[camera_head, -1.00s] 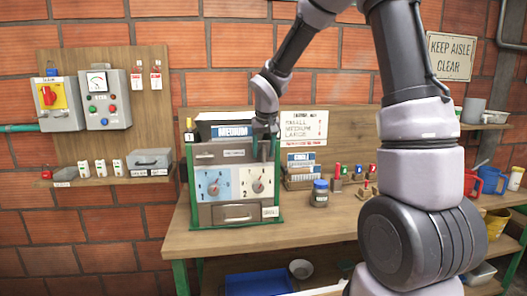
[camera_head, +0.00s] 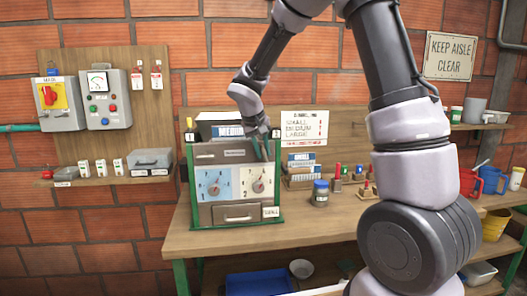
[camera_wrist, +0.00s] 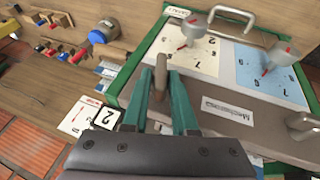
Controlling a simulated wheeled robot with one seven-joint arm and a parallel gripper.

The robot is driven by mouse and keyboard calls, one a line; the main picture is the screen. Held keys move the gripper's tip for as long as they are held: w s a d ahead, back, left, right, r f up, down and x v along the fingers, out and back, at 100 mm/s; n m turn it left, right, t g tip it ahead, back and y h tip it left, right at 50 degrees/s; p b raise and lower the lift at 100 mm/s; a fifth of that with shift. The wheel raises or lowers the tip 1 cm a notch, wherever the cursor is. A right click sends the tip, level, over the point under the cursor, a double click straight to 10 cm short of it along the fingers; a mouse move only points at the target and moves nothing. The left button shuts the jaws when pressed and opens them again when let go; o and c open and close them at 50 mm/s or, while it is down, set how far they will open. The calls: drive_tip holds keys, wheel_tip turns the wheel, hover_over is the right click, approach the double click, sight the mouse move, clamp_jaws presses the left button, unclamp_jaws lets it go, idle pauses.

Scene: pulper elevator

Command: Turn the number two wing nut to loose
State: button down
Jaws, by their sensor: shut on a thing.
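The number two wing nut (camera_wrist: 161,72) is a small grey-brown piece near the top edge of the machine box, beside a white tag marked 2 (camera_wrist: 104,118). My gripper (camera_wrist: 166,88) has its teal fingers on either side of it and is shut on it. In the head view my gripper (camera_head: 262,148) reaches down at a slant to the upper right corner of the box (camera_head: 215,155); there the fingers hide the wing nut. Another grey wing nut (camera_wrist: 302,122) stands at the other end of the top plate, free of the gripper.
The box front carries a blue dial (camera_head: 213,188), a cream dial (camera_head: 258,185) and a drawer handle (camera_head: 238,217). A blue-lidded jar (camera_head: 320,194) and small coloured-handled tools stand right of it on the bench (camera_head: 300,232). The bench front is clear.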

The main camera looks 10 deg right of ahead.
drive_tip(key=h, duration=0.1)
drive_tip(key=n+h, duration=0.1)
drive_tip(key=h, duration=0.1)
drive_tip(key=shift+a+f+h, duration=0.15)
drive_tip(key=shift+a+h, duration=0.15)
drive_tip(key=shift+a, duration=0.05)
drive_tip(key=n+h, duration=0.1)
drive_tip(key=h, duration=0.2)
drive_tip(key=n+t+h, duration=0.1)
drive_tip(key=h, duration=0.2)
drive_tip(key=f+h, duration=0.1)
drive_tip(key=h, duration=0.2)
drive_tip(key=shift+a+n+h, duration=0.2)
drive_tip(key=shift+n+h, duration=0.2)
drive_tip(key=shift+f+t, duration=0.1)
drive_tip(key=shift+t, duration=0.3)
drive_tip(key=c, duration=0.7)
unclamp_jaws()
